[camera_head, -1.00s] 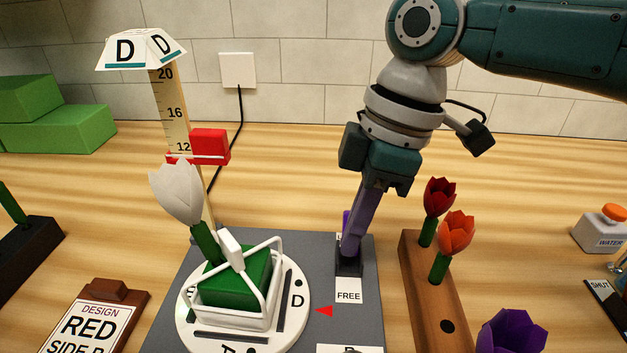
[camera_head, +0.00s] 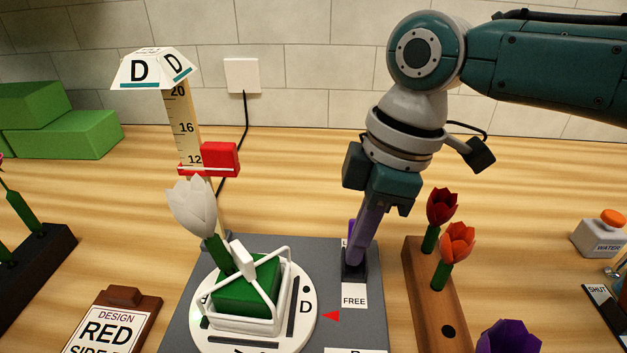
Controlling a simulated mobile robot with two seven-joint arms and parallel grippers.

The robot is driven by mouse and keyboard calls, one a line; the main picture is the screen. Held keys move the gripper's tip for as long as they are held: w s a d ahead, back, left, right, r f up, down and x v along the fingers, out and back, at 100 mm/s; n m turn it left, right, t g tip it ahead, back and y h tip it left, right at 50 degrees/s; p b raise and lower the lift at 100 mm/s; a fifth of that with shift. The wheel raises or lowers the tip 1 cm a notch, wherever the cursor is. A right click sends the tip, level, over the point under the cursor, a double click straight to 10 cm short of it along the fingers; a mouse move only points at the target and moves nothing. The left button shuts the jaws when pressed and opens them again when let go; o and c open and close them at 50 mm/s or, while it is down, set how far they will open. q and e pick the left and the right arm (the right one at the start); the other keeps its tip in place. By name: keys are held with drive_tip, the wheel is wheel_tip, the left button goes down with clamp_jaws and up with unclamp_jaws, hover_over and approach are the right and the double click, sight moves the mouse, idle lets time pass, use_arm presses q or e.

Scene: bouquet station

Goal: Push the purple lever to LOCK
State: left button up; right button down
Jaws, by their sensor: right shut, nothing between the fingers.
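The purple lever (camera_head: 350,229) stands in a black slot (camera_head: 355,271) at the back right of the grey base plate (camera_head: 374,318). A FREE label (camera_head: 354,296) lies just in front of the slot. Another label behind the lever is mostly hidden, so I cannot read it. My right gripper (camera_head: 356,262) points down with its fingers shut and empty, right at the lever, covering much of it. I cannot tell whether they touch. My left gripper is not in view.
A white turntable (camera_head: 207,333) marked D holds green foam (camera_head: 246,292) and a white tulip (camera_head: 192,205). A ruler post (camera_head: 184,127) with a red slider (camera_head: 221,160) stands behind. A wooden rack (camera_head: 419,276) with red and orange tulips is close on the right.

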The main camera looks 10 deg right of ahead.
drive_tip(key=shift+w+d+r+t+p, duration=0.35)
drive_tip(key=shift+w+r+p, duration=0.15)
drive_tip(key=shift+w+r, duration=0.25)
drive_tip(key=r+p, duration=0.2)
drive_tip(key=r, duration=0.1)
drive_tip(key=r+p, duration=0.1)
drive_tip(key=p, duration=0.1)
drive_tip(key=shift+w+d+r, duration=0.15)
drive_tip(key=shift+w, duration=0.15)
drive_tip(key=shift+s+r+p, duration=0.2)
drive_tip(key=shift+r+p, duration=0.45)
drive_tip(key=shift+p, duration=0.15)
drive_tip(key=shift+f, duration=0.1)
